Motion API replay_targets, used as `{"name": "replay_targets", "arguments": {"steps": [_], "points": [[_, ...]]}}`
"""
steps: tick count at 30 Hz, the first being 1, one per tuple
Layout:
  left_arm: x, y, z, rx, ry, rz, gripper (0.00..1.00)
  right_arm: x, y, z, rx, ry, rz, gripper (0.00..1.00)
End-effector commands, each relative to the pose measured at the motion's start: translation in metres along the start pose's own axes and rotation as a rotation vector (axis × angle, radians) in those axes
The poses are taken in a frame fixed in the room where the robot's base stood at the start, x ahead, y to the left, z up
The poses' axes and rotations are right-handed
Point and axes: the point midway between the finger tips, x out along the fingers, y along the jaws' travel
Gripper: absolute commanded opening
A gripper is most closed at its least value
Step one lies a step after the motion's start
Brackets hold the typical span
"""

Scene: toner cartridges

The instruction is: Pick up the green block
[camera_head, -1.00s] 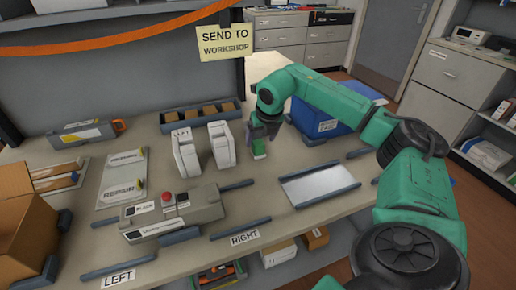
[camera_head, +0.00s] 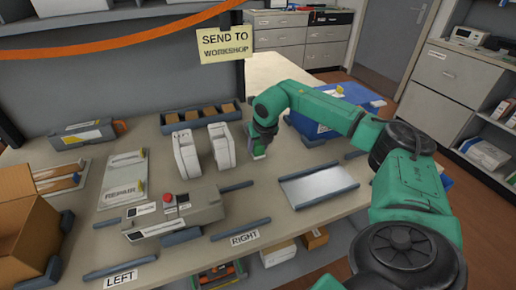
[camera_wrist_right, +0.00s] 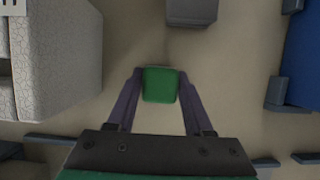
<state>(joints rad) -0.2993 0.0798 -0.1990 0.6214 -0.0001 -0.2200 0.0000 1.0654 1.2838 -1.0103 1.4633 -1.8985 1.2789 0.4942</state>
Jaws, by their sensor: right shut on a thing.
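The green block (camera_wrist_right: 160,85) sits between the two purple fingers of my right gripper (camera_wrist_right: 159,92) in the right wrist view. The fingers touch it on both sides, so the gripper is shut on it. In the head view the right gripper (camera_head: 257,150) points down over the table, just right of the white cartridges, and only a little of the green block (camera_head: 259,157) shows below it. I cannot tell whether the block still touches the table. My left gripper is not in view.
Two white cartridges (camera_head: 221,146) stand close to the left of my right gripper. A blue bin (camera_head: 318,128) is to its right. A silver tray (camera_head: 318,184) lies in front. A grey device with a red button (camera_head: 174,212) and an open cardboard box (camera_head: 30,225) are at left.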

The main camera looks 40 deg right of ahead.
Motion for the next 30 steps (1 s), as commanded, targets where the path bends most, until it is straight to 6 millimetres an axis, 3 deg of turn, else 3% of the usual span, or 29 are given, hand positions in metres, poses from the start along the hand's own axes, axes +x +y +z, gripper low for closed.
{"name": "replay_targets", "arguments": {"steps": [7, 15, 18, 23, 30], "points": [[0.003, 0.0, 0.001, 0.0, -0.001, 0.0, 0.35, -0.039, 0.001, 0.017, 0.002, -0.006, 0.003, 0.0], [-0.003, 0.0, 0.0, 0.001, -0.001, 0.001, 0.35, -0.134, 0.002, 0.056, 0.001, -0.006, 0.006, 0.0], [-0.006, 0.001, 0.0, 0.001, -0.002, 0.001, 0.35, -0.16, 0.001, 0.067, 0.001, -0.004, 0.005, 0.0], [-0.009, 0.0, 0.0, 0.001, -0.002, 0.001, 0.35, -0.181, 0.001, 0.075, 0.0, -0.002, 0.002, 0.0], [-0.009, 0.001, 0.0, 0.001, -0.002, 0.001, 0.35, -0.183, 0.0, 0.075, 0.0, 0.0, 0.0, 0.0]]}}
